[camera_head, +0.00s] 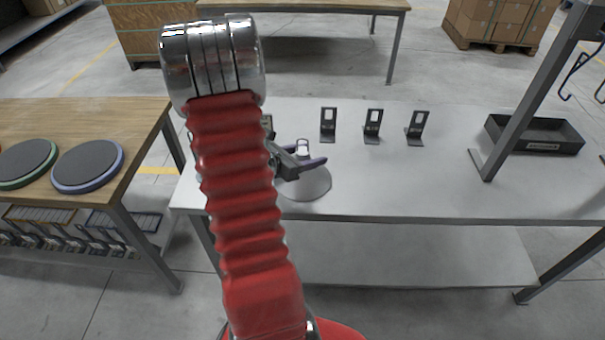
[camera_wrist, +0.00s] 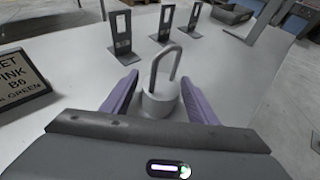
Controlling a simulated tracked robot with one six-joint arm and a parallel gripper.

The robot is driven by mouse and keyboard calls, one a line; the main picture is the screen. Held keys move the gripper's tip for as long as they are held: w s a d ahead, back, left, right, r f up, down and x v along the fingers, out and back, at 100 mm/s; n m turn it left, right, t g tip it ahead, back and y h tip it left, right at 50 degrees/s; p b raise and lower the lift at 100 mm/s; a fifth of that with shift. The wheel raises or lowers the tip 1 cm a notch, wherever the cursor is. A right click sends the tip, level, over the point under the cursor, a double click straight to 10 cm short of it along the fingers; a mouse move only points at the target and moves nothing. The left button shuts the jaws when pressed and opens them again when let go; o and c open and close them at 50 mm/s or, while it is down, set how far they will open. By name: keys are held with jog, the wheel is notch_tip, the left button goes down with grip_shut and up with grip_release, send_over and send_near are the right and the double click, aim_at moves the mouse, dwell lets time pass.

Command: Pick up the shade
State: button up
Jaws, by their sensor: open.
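The shade (camera_head: 308,188) is a pale grey, wide round hood standing on the light grey table, partly hidden behind my arm and gripper. In the wrist view its narrow grey neck (camera_wrist: 160,104) carries a metal wire loop (camera_wrist: 155,66) standing upright. My gripper (camera_head: 302,162) is over the shade, with its purple-padded fingers open. In the wrist view the gripper (camera_wrist: 158,86) has one finger on each side of the neck, and the loop rises between and beyond the fingertips. I cannot tell whether either finger touches the neck.
Several dark upright brackets (camera_head: 373,125) stand behind the shade. A black tray (camera_head: 535,134) and a dark post (camera_head: 518,112) are at the right. A dark sign (camera_wrist: 18,82) stands at the left in the wrist view. A wooden table (camera_head: 122,124) with round pads is farther left.

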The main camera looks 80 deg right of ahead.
jog(key=shift+s+d+f, duration=0.2)
jog(key=shift+s+d, duration=0.05)
jog(key=shift+d, duration=0.2)
jog(key=shift+a+f, duration=0.1)
jog(key=shift+f, duration=0.05)
grip_shut()
dwell(0.6)
